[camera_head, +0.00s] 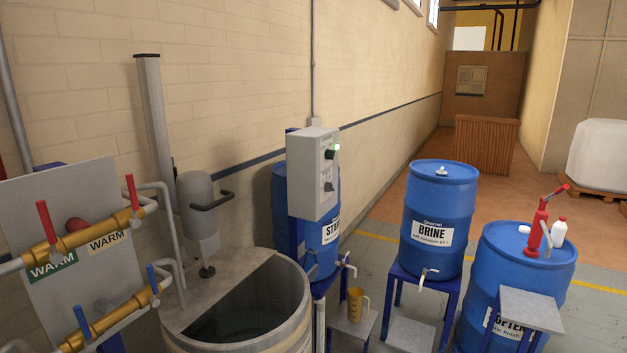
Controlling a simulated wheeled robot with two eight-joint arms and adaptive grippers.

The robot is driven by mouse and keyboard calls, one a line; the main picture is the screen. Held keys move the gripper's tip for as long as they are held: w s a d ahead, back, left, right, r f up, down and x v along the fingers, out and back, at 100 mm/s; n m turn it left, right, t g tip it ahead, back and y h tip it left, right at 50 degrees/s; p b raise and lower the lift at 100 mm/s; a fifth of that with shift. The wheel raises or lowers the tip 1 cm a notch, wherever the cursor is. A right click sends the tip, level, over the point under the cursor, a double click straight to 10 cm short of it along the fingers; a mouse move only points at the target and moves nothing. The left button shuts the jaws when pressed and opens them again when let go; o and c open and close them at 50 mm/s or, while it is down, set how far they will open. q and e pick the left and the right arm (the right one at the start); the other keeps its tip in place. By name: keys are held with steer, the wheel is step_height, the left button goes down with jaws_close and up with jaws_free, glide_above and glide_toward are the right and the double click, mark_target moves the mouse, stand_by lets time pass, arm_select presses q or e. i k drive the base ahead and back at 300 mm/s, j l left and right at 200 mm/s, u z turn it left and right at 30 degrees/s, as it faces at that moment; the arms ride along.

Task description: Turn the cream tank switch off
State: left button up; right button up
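A light grey control box (310,176) is mounted above the right side of an open round tank (175,311) with a pale rim. Another dark control (328,187) sits lower on the same face. The face is seen at a slant, so I cannot tell the settings of these controls. The tank is partly covered by a flat lid and holds dark liquid. Neither of my grippers is in view.
A grey mixer (198,212) stands over the tank. Brass pipes with red and blue valve handles (47,221) are at left. Blue drums (439,219) (519,278) on stands and a yellow jug (358,304) are at right. Open floor lies behind the drums.

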mark_target(329, 154)
steer(key=k, duration=0.65)
steer(key=i+z, duration=0.1)
steer(key=z, duration=0.3)
steer(key=i+l+z, duration=0.1)
steer(key=z, duration=0.3)
steer(key=i+z, duration=0.15)
steer(key=z, duration=0.2)
steer(key=i+j, duration=0.15)
steer(key=i, duration=0.9)
steer(key=i+j+u, duration=0.15)
steer(key=i, duration=0.9)
